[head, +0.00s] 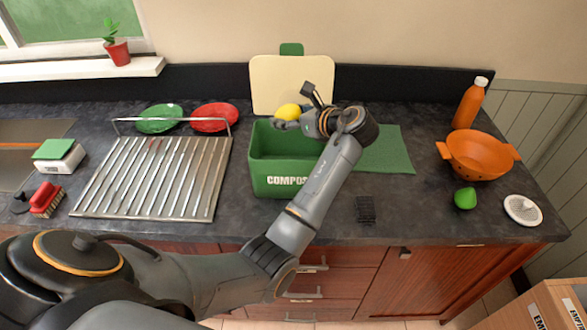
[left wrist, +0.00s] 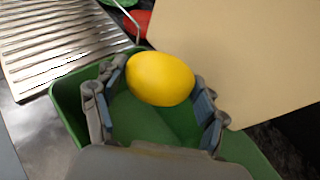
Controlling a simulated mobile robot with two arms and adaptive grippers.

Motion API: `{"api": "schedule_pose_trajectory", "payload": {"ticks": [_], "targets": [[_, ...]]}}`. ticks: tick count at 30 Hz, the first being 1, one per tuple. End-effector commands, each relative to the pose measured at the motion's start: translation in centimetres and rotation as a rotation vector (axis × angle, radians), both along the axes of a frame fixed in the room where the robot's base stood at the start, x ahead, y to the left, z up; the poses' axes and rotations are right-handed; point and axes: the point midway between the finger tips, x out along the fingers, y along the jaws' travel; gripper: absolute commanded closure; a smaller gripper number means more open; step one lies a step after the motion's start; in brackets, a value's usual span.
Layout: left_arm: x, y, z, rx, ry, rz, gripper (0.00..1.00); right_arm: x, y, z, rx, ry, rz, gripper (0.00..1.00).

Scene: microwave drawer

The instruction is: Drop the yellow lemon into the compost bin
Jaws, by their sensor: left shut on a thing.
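The yellow lemon (head: 288,112) is held in my left gripper (head: 290,123) in the head view. In the left wrist view the lemon (left wrist: 160,79) sits between the tips of my left gripper's two fingers (left wrist: 158,95). The green compost bin (head: 284,181) stands on the counter, its white lettering partly hidden by my arm. The lemon is above the back part of the bin's opening. In the left wrist view the bin's green wall (left wrist: 68,98) and inside show below the lemon. My right gripper is not in view.
A cream cutting board (head: 290,78) leans on the wall behind the bin. A metal drying rack (head: 150,180) lies left of it, with green and red plates (head: 215,116) behind. An orange colander (head: 478,157), orange bottle (head: 470,104) and green lime (head: 465,198) are at the right.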

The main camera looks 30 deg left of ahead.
Motion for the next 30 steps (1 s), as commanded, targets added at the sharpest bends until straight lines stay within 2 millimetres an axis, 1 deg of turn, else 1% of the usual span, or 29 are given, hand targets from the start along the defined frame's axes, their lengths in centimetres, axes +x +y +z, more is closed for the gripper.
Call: {"api": "schedule_pose_trajectory", "payload": {"ticks": [3, 7, 8, 10, 11, 12, 20, 23, 26, 29, 30], "targets": [[0.0, 0.0, 0.0, 0.001, -0.001, 0.000, 0.62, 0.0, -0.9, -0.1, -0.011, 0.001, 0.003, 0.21], [0.0, 0.0, 0.1, 0.001, -0.001, 0.000, 0.62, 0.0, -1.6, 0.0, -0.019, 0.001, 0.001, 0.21], [0.0, 0.0, 0.1, 0.001, -0.001, 0.000, 0.26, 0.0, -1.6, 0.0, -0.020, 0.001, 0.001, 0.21], [0.0, 0.0, 0.1, 0.001, -0.001, 0.000, 0.12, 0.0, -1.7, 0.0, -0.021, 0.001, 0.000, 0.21], [0.0, 0.0, 0.1, 0.001, -0.001, 0.000, 0.06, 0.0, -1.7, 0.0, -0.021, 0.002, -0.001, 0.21], [0.0, 0.0, 0.1, 0.001, 0.000, 0.000, 0.02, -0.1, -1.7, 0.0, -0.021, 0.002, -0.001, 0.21], [0.0, 0.0, 0.0, 0.000, 0.000, 0.001, 0.02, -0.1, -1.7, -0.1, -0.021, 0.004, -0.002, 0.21], [0.0, -0.1, 0.0, -0.001, 0.000, 0.000, 0.02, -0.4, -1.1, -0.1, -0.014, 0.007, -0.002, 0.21], [-0.2, -0.7, 0.3, -0.001, 0.000, -0.001, 0.02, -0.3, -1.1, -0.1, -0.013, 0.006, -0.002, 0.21], [-0.5, -2.1, 0.9, -0.001, -0.001, -0.003, 0.02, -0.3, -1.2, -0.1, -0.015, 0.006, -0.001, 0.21], [-0.7, -2.8, 1.2, -0.003, -0.001, -0.002, 0.02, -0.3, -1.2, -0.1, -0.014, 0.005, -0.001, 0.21]]}}
